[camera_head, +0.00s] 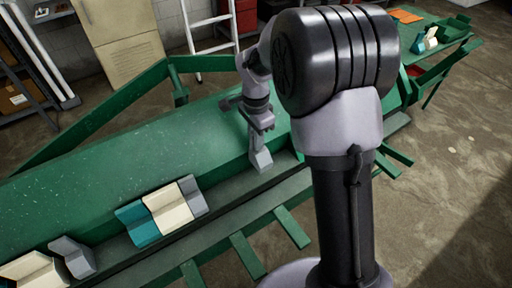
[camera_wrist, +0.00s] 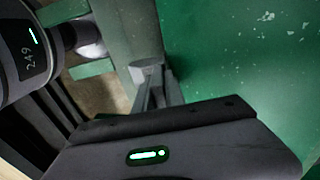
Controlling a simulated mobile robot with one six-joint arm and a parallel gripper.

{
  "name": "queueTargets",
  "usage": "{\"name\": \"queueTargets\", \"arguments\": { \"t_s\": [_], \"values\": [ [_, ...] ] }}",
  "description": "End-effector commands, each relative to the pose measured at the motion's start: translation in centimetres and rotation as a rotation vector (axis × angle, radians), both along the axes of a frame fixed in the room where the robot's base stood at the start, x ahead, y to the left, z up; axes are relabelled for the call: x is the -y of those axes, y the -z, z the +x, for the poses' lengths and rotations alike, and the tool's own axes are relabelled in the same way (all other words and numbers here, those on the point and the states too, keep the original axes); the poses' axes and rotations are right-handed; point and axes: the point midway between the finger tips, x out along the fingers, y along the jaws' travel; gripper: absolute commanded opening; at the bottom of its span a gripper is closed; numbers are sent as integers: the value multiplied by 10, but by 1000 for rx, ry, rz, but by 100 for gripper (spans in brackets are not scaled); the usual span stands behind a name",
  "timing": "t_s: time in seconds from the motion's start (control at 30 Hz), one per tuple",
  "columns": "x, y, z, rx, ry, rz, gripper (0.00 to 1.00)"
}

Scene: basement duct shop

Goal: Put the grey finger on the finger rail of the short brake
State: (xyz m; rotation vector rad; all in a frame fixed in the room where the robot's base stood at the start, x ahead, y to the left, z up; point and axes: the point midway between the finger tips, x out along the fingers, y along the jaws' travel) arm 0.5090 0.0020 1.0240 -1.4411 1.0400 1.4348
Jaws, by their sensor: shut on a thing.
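My gripper (camera_head: 263,126) points down over the green short brake (camera_head: 110,165), shut on a light grey finger (camera_head: 261,160). The finger hangs at the finger rail (camera_head: 232,204), in a bare stretch right of the seated fingers; I cannot tell whether it touches the rail. In the wrist view the finger (camera_wrist: 148,74) shows partly, beyond the dark gripper body. On the rail stand a teal finger (camera_head: 137,222), a cream finger (camera_head: 168,209) and a grey finger (camera_head: 192,195) side by side. Another grey finger (camera_head: 73,257) and cream fingers (camera_head: 32,270) stand further left, past a gap.
A green table (camera_head: 458,42) at the upper right bears a green tray (camera_head: 456,28) with teal and cream pieces, and an orange sheet (camera_head: 405,16). A white ladder (camera_head: 212,22) and a beige cabinet (camera_head: 120,40) stand behind the brake. My arm hides the brake's right part.

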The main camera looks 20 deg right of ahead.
Motion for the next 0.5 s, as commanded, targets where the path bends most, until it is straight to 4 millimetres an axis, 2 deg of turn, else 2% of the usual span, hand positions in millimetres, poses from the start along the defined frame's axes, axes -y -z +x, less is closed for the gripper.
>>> {"name": "queueTargets", "arguments": {
  "t_s": [0.03,0.1,0.3,0.5],
  "values": [
    [1,19,-1,-5,2,0,0],
    [1,30,-1,-4,2,1,0],
    [1,27,0,-2,1,0,0],
    [2,33,-1,-2,1,0,0]
  ]
}}
